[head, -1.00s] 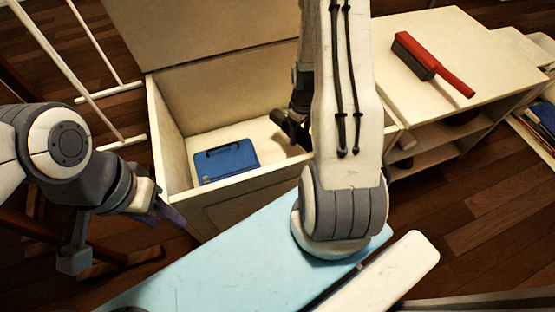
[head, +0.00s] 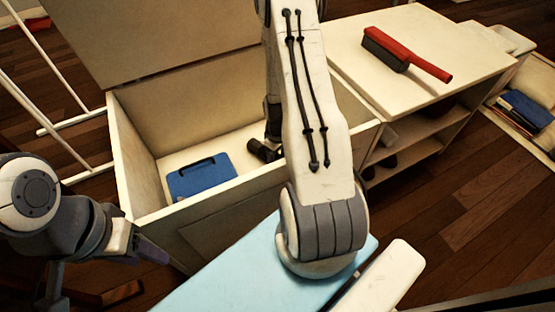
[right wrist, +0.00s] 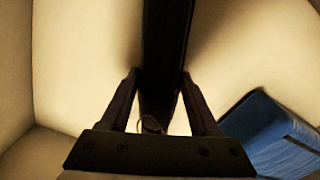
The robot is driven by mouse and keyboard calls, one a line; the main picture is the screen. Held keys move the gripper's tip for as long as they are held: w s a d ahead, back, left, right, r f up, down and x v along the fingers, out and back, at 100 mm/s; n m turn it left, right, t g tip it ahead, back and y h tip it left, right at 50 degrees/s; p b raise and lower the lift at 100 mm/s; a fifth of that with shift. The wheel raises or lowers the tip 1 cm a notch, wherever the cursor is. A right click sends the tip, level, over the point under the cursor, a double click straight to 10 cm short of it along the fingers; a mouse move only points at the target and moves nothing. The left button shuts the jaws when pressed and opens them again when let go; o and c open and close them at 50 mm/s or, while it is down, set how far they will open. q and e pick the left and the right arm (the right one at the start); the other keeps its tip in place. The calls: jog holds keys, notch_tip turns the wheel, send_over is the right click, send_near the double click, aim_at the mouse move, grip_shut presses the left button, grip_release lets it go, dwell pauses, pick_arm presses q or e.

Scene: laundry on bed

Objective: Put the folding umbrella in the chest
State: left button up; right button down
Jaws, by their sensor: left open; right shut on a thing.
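The folding umbrella is a dark, long shape (right wrist: 165,60) running between my right gripper's fingers in the right wrist view. In the head view, a dark end of it (head: 263,150) shows inside the open chest (head: 215,212), just left of my right arm. My right gripper (right wrist: 160,85) is shut on the umbrella, inside the chest walls. In the head view my arm hides most of this gripper. I cannot tell whether the umbrella touches the chest floor. My left gripper (head: 140,245) is open and empty, outside the chest at its front left.
A blue case (head: 202,177) lies on the chest floor, left of the umbrella. The chest lid (head: 150,35) stands open behind. A red brush (head: 405,55) lies on the shelf unit (head: 350,45) at right. A light blue board (head: 235,265) is in front.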

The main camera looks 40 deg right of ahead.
jog(key=shift+c, duration=0.6)
grip_release()
notch_tip(320, 180, up, 12)
jog(key=p, duration=0.8)
jog(key=a+r+n, duration=0.1)
jog(key=a+r, duration=0.6)
jog(key=a, duration=0.3)
jog(key=a+r+n, duration=0.2)
jog(key=a+r, duration=0.6)
jog(key=a, duration=0.1)
jog(key=s+a+r+n, duration=0.1)
jog(key=s+a+r, duration=0.3)
jog(key=s+a, duration=0.2)
jog(key=s+a+r+n+y, duration=0.1)
jog(key=s+a+r, duration=0.3)
jog(key=s, duration=0.5)
jog(key=shift+a+r, duration=0.35)
jog(key=shift+a, duration=0.5)
